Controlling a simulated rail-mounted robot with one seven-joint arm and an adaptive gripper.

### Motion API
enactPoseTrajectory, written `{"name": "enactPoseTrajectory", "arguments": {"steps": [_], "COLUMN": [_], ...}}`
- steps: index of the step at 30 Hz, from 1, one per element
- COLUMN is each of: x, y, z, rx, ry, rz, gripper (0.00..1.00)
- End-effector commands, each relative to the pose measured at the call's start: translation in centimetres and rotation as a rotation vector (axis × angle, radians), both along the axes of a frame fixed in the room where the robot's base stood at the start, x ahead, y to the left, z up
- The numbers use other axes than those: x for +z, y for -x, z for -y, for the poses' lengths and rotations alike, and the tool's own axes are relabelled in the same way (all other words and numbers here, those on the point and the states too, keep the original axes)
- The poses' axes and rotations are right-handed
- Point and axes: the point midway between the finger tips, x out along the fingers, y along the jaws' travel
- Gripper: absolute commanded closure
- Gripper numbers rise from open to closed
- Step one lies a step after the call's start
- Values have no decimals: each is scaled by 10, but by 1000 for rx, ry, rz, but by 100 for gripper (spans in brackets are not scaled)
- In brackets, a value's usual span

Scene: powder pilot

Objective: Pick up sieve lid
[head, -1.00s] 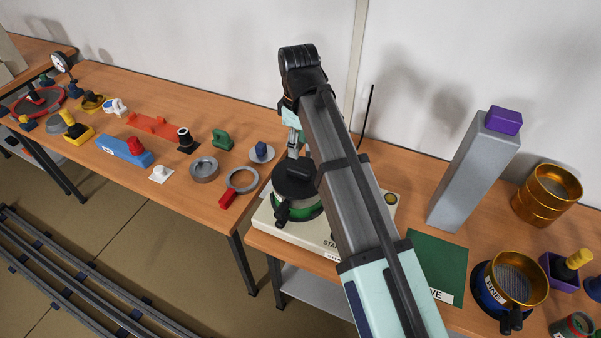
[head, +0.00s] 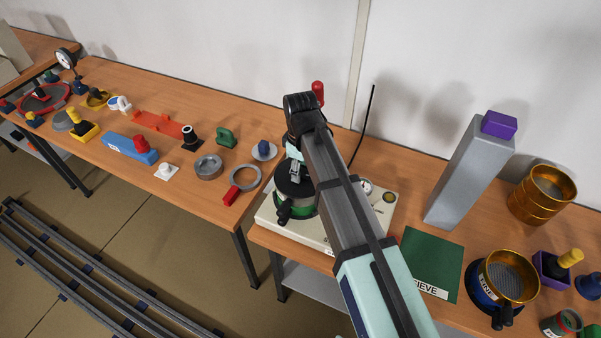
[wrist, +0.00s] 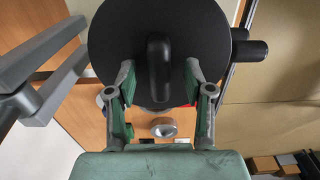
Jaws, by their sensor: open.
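The sieve lid (head: 290,184) is a dark round disc on top of the green-banded sieve (head: 297,208), which stands on the cream shaker base (head: 335,232). In the wrist view the lid (wrist: 110,35) fills the upper middle, with its black bar handle (wrist: 158,85) standing up from the centre. My gripper (head: 296,176) is right above the lid. In the wrist view my gripper's fingers (wrist: 160,72) are apart, one on each side of the handle, with gaps to it. Contact with the lid cannot be told.
A tall grey block (head: 465,175) with a purple piece on top stands to the right. A green mat (head: 430,262) and a brass sieve on a blue base (head: 505,280) lie nearer. A grey ring with a red handle (head: 245,178) and other parts cover the left table. A thin black rod (head: 364,125) rises behind.

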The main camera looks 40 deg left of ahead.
Motion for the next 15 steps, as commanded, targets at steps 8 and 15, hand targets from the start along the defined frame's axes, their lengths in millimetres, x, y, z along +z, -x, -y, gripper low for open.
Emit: {"name": "enactPoseTrajectory", "arguments": {"steps": [8, 15], "x": [-6, -6], "y": [0, 0], "z": [0, 0], "rx": [0, 0], "ry": [-1, -1], "rz": [1, 1], "gripper": [48, 100]}}
